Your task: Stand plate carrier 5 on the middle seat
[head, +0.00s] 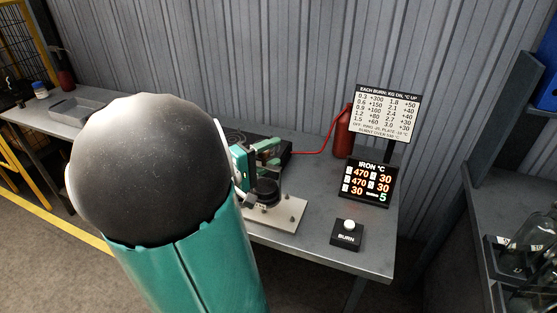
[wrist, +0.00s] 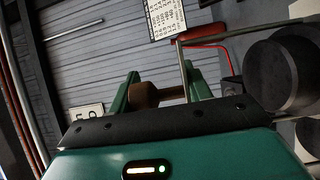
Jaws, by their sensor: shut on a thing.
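My gripper (wrist: 160,92) is shut on a brown round handle (wrist: 144,96), seen between its two green fingers in the wrist view. I cannot tell which plate carrier, if any, the handle belongs to; the rest of it is hidden behind the gripper's dark edge. In the head view my gripper (head: 275,153) is over the bench, just behind a dark round block (head: 265,190). That block stands on a pale base plate (head: 285,218). My arm hides the plate's left part, so I cannot make out the middle seat. Dark cylinders (wrist: 285,75) show at right in the wrist view.
A BURN button box (head: 346,233) sits right of the base plate on the bench (head: 375,250). Behind it stand an IRON temperature display (head: 369,184), a burn chart (head: 385,112) and a red bottle (head: 342,135). A grey tray (head: 78,110) lies at left.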

